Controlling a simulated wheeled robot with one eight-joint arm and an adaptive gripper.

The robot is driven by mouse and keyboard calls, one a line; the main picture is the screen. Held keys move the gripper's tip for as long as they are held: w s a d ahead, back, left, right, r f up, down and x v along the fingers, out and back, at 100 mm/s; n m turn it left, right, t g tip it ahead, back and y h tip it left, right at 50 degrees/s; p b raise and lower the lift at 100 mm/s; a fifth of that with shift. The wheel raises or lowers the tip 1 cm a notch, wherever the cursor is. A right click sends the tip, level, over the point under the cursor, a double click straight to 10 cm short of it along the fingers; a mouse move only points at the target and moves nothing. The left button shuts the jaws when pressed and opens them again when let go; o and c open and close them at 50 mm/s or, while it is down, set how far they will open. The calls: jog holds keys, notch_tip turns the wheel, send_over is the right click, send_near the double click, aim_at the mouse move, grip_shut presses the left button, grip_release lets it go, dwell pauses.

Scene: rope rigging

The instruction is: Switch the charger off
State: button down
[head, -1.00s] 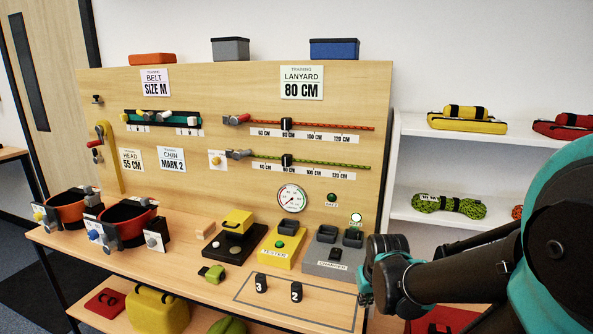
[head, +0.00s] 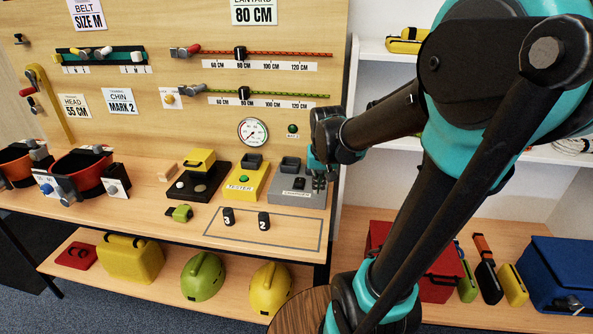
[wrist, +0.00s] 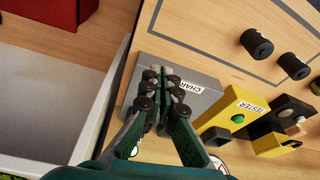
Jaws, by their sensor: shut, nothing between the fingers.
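The charger (head: 278,187) is a grey box at the right end of the bench, with dark holders at its back and a black switch (head: 299,183) on top. In the wrist view the charger (wrist: 206,80) lies beyond my fingertips, which cover part of it; its switch cannot be made out there. My gripper (head: 319,183) is at the charger's right edge in the head view. It is shut and empty. In the wrist view my gripper (wrist: 161,88) points at the charger; I cannot tell whether it touches.
The yellow tester (head: 244,184) stands just left of the charger. Two black numbered pieces (head: 263,221) lie in an outlined area in front. The upright pegboard (head: 200,125) rises behind. White shelves (head: 372,75) stand to the right.

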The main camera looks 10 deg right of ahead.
notch_tip(320, 180, up, 9)
jog(key=m+g, duration=0.2)
send_over(300, 183)
jog(key=f, duration=0.6)
jog(key=w+f, duration=0.1)
jog(key=f, duration=0.3)
jog(key=shift+d, duration=0.15)
jog(key=shift+s+f, duration=0.25)
jog(key=shift+f, duration=0.3)
jog(key=shift+s+f, duration=0.2)
jog(key=shift+f, duration=0.35)
jog(key=shift+s+a+f, duration=0.2)
jog(key=shift+s+f, duration=0.05)
jog(key=shift+f, duration=0.45)
